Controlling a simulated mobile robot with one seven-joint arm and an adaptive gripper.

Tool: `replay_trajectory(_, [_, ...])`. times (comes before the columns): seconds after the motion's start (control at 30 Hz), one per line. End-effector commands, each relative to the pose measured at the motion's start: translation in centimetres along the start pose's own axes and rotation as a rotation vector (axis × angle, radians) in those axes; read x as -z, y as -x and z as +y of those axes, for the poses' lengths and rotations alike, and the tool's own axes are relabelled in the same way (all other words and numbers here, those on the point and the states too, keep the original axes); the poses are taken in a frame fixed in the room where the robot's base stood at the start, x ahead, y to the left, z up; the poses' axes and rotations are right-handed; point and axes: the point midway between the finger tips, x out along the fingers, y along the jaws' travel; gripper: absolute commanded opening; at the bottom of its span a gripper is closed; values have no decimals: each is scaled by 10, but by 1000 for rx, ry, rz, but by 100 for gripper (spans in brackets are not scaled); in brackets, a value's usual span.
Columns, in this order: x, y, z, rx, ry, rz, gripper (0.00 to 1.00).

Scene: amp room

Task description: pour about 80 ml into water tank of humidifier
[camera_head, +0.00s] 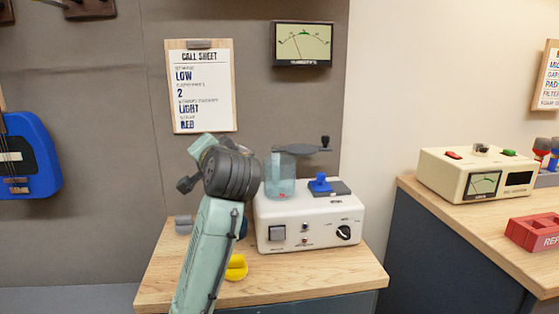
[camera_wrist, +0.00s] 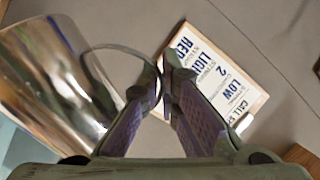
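The cream humidifier (camera_head: 310,222) stands on a wooden-topped cabinet in the head view. Its clear bluish water tank (camera_head: 279,178) rises at the left of its top. A dark grey lid or arm (camera_head: 300,150) lies across the tank's top; I cannot tell whether the opening is covered. In the wrist view a shiny metal jug (camera_wrist: 55,80) is at the left, tilted in the picture. My gripper (camera_wrist: 163,78) is closed around its thin loop handle (camera_wrist: 128,52). In the head view my arm hides the fingers and jug. The jug's contents are not visible.
A blue knob on a grey block (camera_head: 322,185) sits right of the tank. A yellow object (camera_head: 236,267) and grey pieces (camera_head: 183,224) lie near my arm. A call sheet (camera_head: 202,90) and gauge (camera_head: 302,44) hang behind. Another bench (camera_head: 480,235) stands right.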

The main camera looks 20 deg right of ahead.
Motion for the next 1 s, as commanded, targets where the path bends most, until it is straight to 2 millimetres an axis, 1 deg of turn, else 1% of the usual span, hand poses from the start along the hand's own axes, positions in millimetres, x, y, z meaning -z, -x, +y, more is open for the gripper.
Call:
replay_trajectory(0.17, [16,3,0,24,-108,3,0])
replay_trajectory(0.2, [28,6,-10,30,-133,5,0])
replay_trajectory(0.4, [63,12,-29,53,-254,6,0])
replay_trajectory(0.47, [58,11,-17,57,-291,5,0])
replay_trajectory(0.53, [60,10,-14,64,-334,5,0])
replay_trajectory(0.67, [70,14,-16,84,-417,7,0])
replay_trajectory(0.7, [79,15,-22,95,-470,8,0])
replay_trajectory(1.0, [94,18,-21,119,-614,10,0])
